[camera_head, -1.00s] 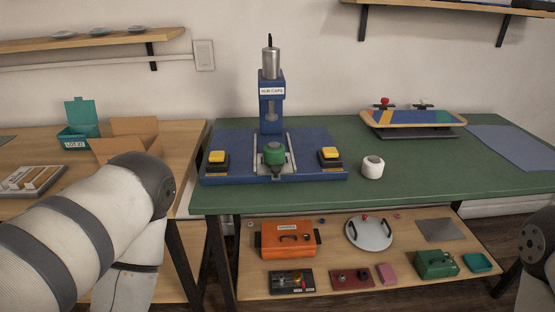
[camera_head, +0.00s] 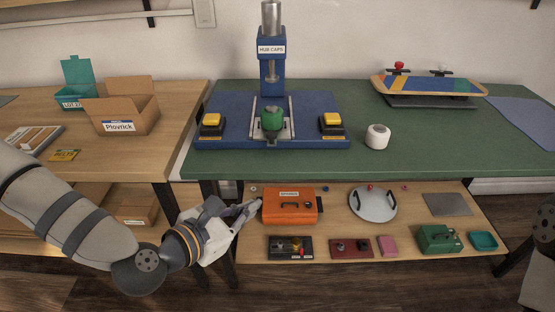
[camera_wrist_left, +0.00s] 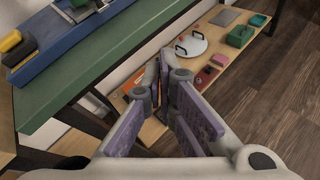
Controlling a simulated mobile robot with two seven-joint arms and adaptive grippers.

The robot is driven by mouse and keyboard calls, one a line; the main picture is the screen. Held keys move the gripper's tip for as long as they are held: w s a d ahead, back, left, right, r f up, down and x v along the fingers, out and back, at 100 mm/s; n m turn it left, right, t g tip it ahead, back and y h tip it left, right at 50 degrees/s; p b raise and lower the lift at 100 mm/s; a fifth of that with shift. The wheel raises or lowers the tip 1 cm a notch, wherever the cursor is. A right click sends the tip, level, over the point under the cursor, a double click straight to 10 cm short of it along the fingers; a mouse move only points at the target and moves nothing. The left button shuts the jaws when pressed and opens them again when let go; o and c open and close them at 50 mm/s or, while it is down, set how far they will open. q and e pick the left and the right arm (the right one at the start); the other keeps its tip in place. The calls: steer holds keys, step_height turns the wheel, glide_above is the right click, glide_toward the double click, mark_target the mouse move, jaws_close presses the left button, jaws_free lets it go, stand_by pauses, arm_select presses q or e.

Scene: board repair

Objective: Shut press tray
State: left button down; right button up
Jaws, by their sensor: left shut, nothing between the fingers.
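The blue press (camera_head: 271,62), labelled "HUB CAPS", stands on its blue base (camera_head: 225,137) on the green bench. Its tray (camera_head: 287,134) sits between two rails at the front and carries a green round part (camera_head: 271,118). The tray appears slid forward of the press column. My left gripper (camera_head: 256,204) is below the bench top, in front of the lower shelf's left end, apart from the press. In the left wrist view the gripper (camera_wrist_left: 163,62) is shut and empty. My right gripper is not in view; only part of the right arm shows at the right edge.
Yellow buttons (camera_head: 212,119) (camera_head: 332,119) flank the tray. A white roll (camera_head: 377,137) and a skateboard deck (camera_head: 428,87) stand to the right. The bench's front edge (camera_head: 330,172) lies above my left gripper. The lower shelf holds an orange case (camera_head: 289,206) and several tools.

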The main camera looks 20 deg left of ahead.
mark_target(271, 137)
arm_select(q)
steer(key=w+a+r+n+t+y, duration=0.2)
steer(key=w+a+r+n+t, duration=0.15)
steer(key=w+r+n, duration=0.2)
steer(key=shift+m+g, duration=0.25)
steer(key=x, duration=1.2)
steer(key=shift+w+b, duration=0.15)
steer(key=shift+b, duration=0.2)
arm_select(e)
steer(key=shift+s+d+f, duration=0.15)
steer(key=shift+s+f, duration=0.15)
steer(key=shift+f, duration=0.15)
arm_select(q)
steer(key=shift+a+r, duration=0.1)
